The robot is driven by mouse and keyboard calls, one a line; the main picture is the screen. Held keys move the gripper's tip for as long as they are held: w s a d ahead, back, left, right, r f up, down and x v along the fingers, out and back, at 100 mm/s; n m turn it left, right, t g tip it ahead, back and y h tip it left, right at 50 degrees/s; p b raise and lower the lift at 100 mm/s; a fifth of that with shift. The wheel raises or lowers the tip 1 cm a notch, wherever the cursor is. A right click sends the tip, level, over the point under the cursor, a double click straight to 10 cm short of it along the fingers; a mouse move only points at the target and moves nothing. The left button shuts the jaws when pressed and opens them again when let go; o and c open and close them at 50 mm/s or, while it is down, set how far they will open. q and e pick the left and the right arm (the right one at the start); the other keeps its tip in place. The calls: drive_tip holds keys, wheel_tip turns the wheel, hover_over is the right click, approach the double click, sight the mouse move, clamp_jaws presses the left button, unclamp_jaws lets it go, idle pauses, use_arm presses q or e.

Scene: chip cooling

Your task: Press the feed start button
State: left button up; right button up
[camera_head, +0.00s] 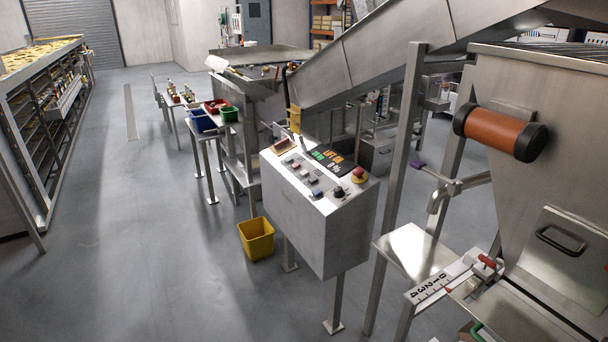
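A grey control box (318,213) on metal legs stands in the middle of the head view, with its sloped panel facing up. The panel carries several small square buttons (304,173) in rows. A dark display (330,160) with green and orange segments is at the back. The labels are too small to read, so I cannot tell which is the feed start button. Neither gripper is in view.
A yellow bin (256,238) stands on the floor left of the control box. A steel hopper (557,150) and a small steel shelf (412,250) are at the right. An inclined chute (385,52) rises behind the box. The floor (130,230) at left is open.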

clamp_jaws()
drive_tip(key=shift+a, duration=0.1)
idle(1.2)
